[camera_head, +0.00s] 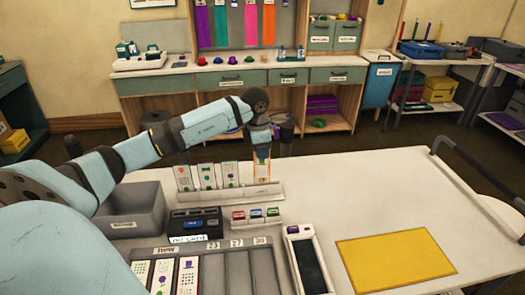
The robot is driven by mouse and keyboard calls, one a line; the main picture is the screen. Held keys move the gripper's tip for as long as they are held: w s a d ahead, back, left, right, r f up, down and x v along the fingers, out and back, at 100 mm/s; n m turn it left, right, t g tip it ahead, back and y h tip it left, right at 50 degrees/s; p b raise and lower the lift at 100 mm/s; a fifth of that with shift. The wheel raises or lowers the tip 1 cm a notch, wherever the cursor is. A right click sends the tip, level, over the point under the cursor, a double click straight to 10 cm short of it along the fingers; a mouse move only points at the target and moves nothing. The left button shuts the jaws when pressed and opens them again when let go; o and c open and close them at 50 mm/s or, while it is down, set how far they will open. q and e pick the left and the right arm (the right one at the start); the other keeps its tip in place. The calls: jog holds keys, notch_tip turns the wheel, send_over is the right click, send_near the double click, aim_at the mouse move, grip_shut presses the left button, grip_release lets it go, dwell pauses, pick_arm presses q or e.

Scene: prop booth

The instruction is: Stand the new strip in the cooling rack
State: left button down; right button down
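The cooling rack (230,194) is a pale, low holder on the far side of the white table. Several printed strips stand in it; three (206,176) are upright in its left and middle part. The new strip (263,170), with an orange edge, is upright at the rack's right end. My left gripper (262,150) points down from above and appears shut on this strip's top end. The strip's lower end is at the rack; I cannot tell how deep it sits. My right gripper is not in view.
In front of the rack are a grey bin (134,207), a dark device (196,224), small coloured blocks (256,215) and a sectioned tray (237,272) with several strips. A white handheld device (307,260) and yellow mat (395,258) lie right. The table's far right is clear.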

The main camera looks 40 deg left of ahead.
pick_arm(q)
jog(key=shift+f+b, duration=1.45)
jog(key=shift+f, duration=0.9)
jog(key=c, duration=1.3)
grip_release()
jog(key=shift+o, duration=0.2)
jog(key=r, duration=0.4)
jog(key=s+r, duration=0.1)
jog(key=r, duration=0.4)
jog(key=a+r, duration=0.1)
jog(key=r, duration=0.3)
jog(key=shift+s+r, duration=0.15)
jog(key=shift+r, duration=0.2)
jog(key=shift+f, duration=0.1)
